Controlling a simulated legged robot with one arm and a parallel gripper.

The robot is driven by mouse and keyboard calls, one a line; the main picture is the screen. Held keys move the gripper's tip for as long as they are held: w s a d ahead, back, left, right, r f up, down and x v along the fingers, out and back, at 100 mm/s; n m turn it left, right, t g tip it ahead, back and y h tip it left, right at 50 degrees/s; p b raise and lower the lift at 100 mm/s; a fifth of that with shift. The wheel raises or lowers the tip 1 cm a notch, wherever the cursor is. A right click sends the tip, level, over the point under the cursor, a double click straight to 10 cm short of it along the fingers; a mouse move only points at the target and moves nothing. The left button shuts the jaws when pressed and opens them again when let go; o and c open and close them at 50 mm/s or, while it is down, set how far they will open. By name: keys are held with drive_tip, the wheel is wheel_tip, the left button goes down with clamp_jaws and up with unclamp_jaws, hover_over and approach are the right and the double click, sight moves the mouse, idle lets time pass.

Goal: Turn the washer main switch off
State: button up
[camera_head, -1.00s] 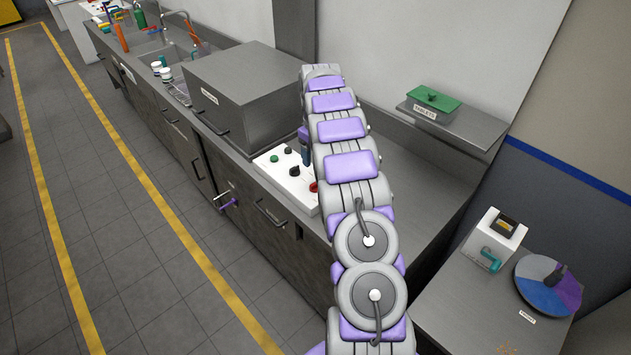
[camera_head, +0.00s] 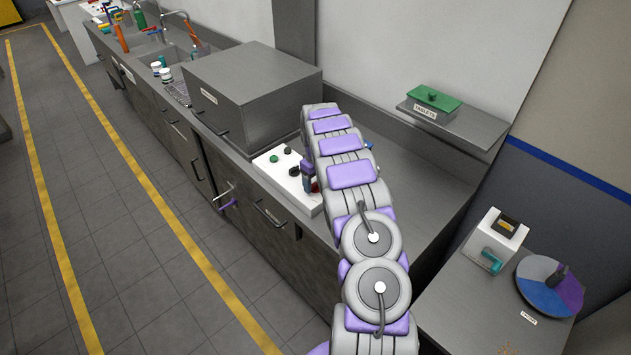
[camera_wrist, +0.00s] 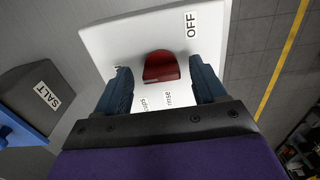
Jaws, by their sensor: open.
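The white washer control panel (camera_head: 268,170) sits on the counter in the head view, with a green button (camera_head: 274,159) and black knobs. A red switch (camera_wrist: 161,68) shows in the wrist view on the panel (camera_wrist: 105,38), beside an "OFF" label (camera_wrist: 191,25). A "rinse" label (camera_wrist: 168,99) lies on the gripper's side of it. My gripper (camera_wrist: 162,74) is open, with one dark blue finger on each side of the red switch. I cannot tell whether the fingers touch it. In the head view my gripper (camera_head: 308,176) is over the panel's right end, partly hidden by my arm.
A large grey box-shaped unit (camera_head: 250,95) stands behind the panel on the counter. A box labelled "SALT" (camera_wrist: 38,95) is left of the panel in the wrist view. A green-lidded tablets box (camera_head: 433,100) sits on a wall shelf. The floor left of the counter is clear.

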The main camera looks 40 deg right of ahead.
drive_tip(key=c, duration=1.1)
drive_tip(key=shift+o, duration=0.2)
drive_tip(key=shift+r, duration=0.1)
drive_tip(key=m, duration=0.5)
drive_tip(key=shift+a+p, duration=0.15)
drive_tip(key=shift+p, duration=0.2)
drive_tip(key=m+p, duration=0.1)
drive_tip(key=m, duration=0.3)
drive_tip(key=shift+w, duration=0.1)
drive_tip(key=m+p, duration=0.1)
drive_tip(key=m, duration=0.3)
drive_tip(key=shift+r, duration=0.15)
drive_tip(key=m+p, duration=0.1)
drive_tip(key=m, duration=0.3)
drive_tip(key=shift+w+m+p, duration=0.1)
drive_tip(key=shift+m+p, duration=0.25)
drive_tip(key=shift+m, duration=0.05)
